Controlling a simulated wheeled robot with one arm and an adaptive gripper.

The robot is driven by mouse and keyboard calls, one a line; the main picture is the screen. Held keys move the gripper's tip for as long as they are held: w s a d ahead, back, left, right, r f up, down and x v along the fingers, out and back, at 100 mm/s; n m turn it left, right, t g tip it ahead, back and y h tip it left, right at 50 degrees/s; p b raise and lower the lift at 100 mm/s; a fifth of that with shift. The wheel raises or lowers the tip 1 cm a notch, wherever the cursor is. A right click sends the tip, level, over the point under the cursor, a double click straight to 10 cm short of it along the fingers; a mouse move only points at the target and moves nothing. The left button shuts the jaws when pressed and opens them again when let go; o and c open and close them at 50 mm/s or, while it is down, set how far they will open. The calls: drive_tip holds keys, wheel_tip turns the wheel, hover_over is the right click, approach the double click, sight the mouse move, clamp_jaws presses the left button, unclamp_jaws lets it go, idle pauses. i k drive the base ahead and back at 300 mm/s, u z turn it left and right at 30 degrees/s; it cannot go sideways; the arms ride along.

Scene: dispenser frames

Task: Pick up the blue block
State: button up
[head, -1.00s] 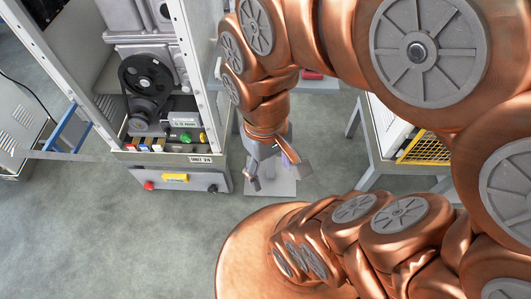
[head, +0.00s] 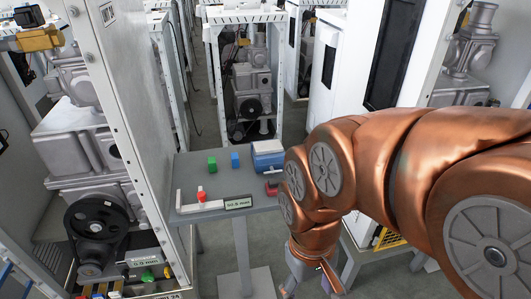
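The blue block (head: 235,160) stands upright on a small grey table (head: 245,224), in the middle of the head view. A green block (head: 212,163) stands to its left and a blue-and-white box (head: 268,155) to its right. My gripper (head: 307,289) hangs below and in front of the table, at the bottom edge of the view. Its fingers look spread apart, though the tips are partly cut off. It is well away from the blue block, and I see nothing held.
A red piece (head: 201,195) is by a white L-shaped holder (head: 200,207) on the table, beside a small label sign (head: 238,203). A dark red object (head: 272,189) lies at the table's right edge. An open machine cabinet (head: 125,130) stands close on the left.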

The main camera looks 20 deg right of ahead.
sight(235, 162)
drive_tip(key=u, duration=3.25)
drive_tip(key=k, duration=1.1)
drive_tip(key=z, duration=0.65)
